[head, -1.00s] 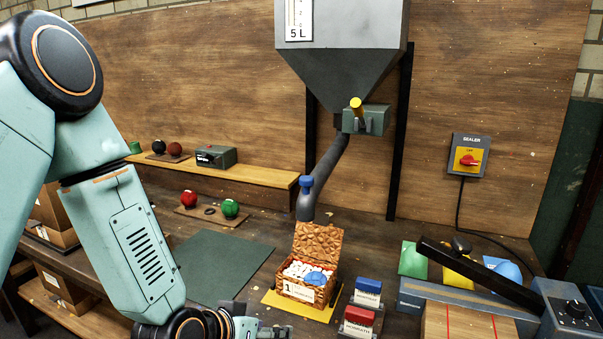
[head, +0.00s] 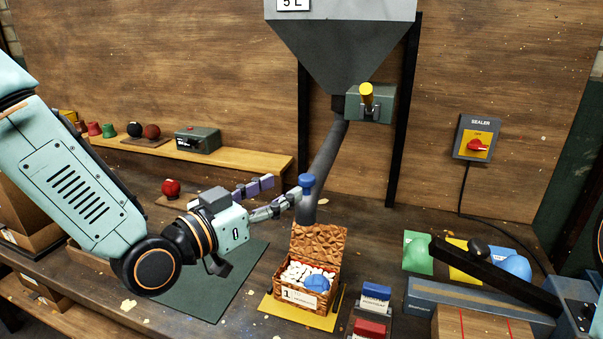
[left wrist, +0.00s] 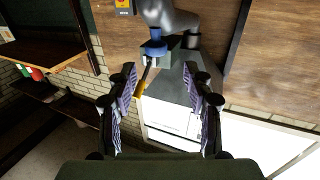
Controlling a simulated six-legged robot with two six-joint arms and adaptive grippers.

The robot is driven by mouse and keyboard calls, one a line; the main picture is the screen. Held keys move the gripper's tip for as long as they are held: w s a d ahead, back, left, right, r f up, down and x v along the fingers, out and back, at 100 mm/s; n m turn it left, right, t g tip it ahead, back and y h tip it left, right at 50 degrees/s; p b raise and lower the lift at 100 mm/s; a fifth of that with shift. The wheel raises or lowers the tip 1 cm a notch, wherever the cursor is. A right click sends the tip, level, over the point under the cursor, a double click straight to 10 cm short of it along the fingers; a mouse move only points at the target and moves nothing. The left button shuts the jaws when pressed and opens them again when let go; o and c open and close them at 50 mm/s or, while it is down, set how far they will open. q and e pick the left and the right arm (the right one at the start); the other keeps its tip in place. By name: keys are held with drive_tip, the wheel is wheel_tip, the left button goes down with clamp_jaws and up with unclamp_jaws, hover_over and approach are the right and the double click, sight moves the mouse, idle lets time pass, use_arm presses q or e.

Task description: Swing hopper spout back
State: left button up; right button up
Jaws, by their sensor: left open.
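The grey hopper (head: 345,50) hangs at the back, with its curved spout (head: 327,155) reaching down and left. A blue knob (head: 306,181) sits near the spout's lower end, which is above the wicker basket (head: 290,296) of white pieces. My left gripper (head: 284,190) is open and empty, its fingers just left of the knob. In the left wrist view the blue knob (left wrist: 153,47) shows ahead, just beyond the open fingertips (left wrist: 159,70), with the spout (left wrist: 178,20) above it. Whether a finger touches the knob I cannot tell. My right gripper is not in view.
A green valve box (head: 372,104) with a yellow knob is under the hopper. Blue and red stamps (head: 374,297) stand right of the basket. The sealer (head: 480,300) fills the right side. A wooden shelf (head: 215,155) runs behind my left arm. The green mat (head: 205,290) is bare.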

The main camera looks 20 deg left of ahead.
sight(307, 177)
use_arm(q)
drive_tip(key=x, duration=0.4)
drive_tip(key=shift+d+f, duration=0.15)
drive_tip(key=shift+d, duration=0.15)
drive_tip(key=shift+r+x, duration=0.2)
drive_tip(key=shift+x, duration=1.15)
drive_tip(key=shift+w+d+f, duration=0.15)
drive_tip(key=shift+w, duration=0.3)
drive_tip(key=shift+s, duration=0.25)
drive_tip(key=shift+c, duration=0.7)
drive_tip(key=c, duration=0.5)
clamp_jaws()
